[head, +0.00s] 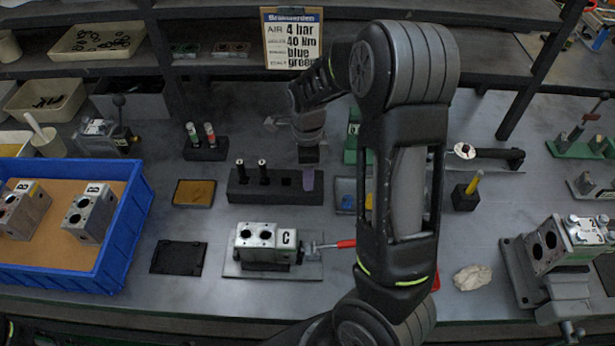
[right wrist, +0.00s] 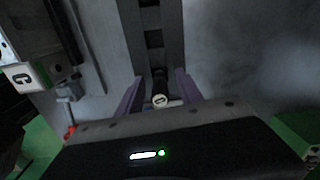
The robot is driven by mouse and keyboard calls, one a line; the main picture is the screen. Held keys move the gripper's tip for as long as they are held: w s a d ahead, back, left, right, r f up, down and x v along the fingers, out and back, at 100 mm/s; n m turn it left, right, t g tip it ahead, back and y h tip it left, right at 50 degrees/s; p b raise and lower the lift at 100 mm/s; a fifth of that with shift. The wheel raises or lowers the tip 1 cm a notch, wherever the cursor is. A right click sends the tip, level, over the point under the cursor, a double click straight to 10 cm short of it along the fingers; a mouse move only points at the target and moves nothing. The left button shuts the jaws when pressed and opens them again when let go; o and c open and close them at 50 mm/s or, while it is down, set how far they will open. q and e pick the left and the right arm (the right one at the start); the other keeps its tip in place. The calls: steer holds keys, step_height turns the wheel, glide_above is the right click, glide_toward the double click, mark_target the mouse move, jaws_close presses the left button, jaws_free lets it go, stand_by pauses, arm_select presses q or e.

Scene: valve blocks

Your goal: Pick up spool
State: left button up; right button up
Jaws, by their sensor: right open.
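A black rack (head: 273,198) stands on the bench in the head view; it also shows in the right wrist view (right wrist: 170,22). Two dark spools with pale tops (head: 240,168) (head: 262,168) stand upright in its left half. My right gripper (head: 308,180) is over the rack's right end, its purple fingers pointing down. In the right wrist view my right gripper (right wrist: 160,92) is open, its fingers on either side of a dark spool with a white end (right wrist: 160,100). I cannot tell whether they touch it. My left gripper is not in view.
A metal block marked C (head: 263,238) sits in front of the rack, with a red-handled tool (head: 345,244) beside it. A blue crate (head: 125,225) holds blocks at left. A tan tray (head: 194,193) lies left of the rack. My right arm hides part of the bench.

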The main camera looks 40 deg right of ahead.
steer(key=shift+c, duration=0.3)
jaws_close()
stand_by(0.3)
